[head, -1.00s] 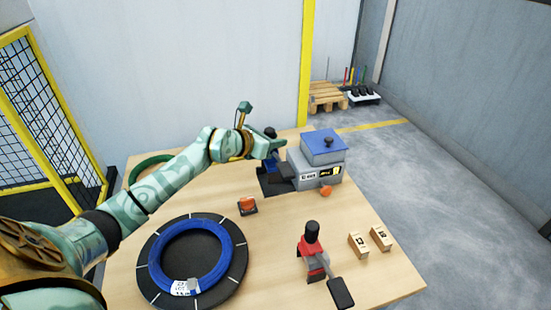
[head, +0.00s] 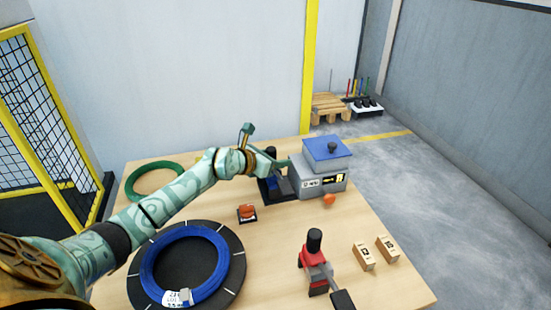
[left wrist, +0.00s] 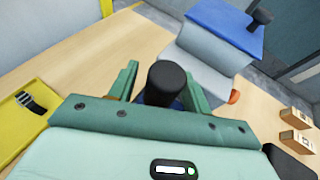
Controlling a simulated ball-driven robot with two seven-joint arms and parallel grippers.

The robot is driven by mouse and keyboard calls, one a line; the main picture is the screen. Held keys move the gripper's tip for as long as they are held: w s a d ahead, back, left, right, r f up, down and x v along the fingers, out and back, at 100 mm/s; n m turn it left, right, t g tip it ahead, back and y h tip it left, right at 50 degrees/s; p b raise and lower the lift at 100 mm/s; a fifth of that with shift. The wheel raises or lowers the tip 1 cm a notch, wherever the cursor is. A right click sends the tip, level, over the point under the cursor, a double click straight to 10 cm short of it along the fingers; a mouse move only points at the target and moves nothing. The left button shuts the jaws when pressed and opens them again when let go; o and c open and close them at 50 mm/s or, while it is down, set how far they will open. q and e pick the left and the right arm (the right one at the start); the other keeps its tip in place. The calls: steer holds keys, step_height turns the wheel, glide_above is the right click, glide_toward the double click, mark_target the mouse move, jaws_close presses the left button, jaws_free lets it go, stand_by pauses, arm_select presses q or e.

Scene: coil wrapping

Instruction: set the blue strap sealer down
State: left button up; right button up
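The blue strap sealer, with a black knob (head: 271,152) on top and a blue body (head: 272,184) below, is upright over a dark pad beside the grey machine. My left gripper (head: 283,161) is at the sealer, partly hiding it. In the left wrist view, the black knob (left wrist: 166,80) shows between my two green fingers (left wrist: 160,88), with a little blue below it. A narrow gap shows left of the knob, but finger contact lower down is hidden. I cannot tell whether the sealer's base touches the pad. My right gripper is out of view.
The grey machine (head: 318,183) with a blue top stands close to the right of my left gripper. A red sealer (head: 313,262), wooden blocks (head: 364,257), an orange button (head: 247,212), a blue coil (head: 154,258) and a green coil (head: 133,182) stand on the table. The table's middle is clear.

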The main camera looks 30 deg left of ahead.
arm_select(q)
steer(key=shift+s+r, duration=0.15)
steer(key=shift+r, duration=0.05)
steer(key=p+v, duration=0.4)
steer(key=v, duration=0.7)
steer(key=shift+s, duration=0.4)
